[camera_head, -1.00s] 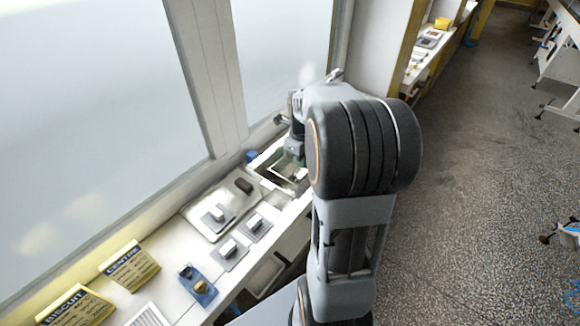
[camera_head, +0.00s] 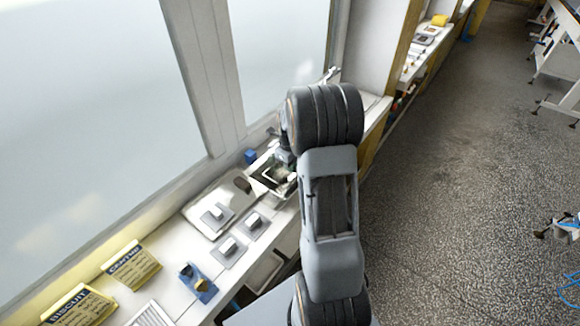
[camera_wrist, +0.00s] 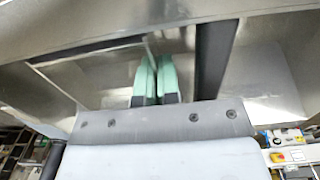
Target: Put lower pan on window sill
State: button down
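A shiny metal pan with a dark hollow (camera_head: 268,181) shows in the head view at the far end of the white window sill (camera_head: 172,262), under my wrist. Its bare metal walls (camera_wrist: 85,80) fill much of the wrist view. My gripper (camera_wrist: 153,72) has its two green fingers nearly together, with a thin metal edge running up to them. They look shut on the pan's wall. In the head view my gripper (camera_head: 284,160) is at the pan, and my arm hides its right side. Whether the pan rests fully on the sill cannot be told.
A white tray (camera_head: 196,224), small grey plates with white blocks (camera_head: 229,249), a blue piece (camera_head: 197,284) and yellow signs (camera_head: 133,268) stand along the sill. A small blue item (camera_head: 251,156) is beside the pan, close to the window.

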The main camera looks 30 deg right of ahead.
jog(key=shift+f, duration=0.3)
jog(key=shift+f, duration=0.1)
jog(key=shift+f, duration=0.15)
jog(key=c, duration=1.3)
grip_release()
jog(key=shift+s, duration=0.1)
jog(key=shift+c, duration=0.2)
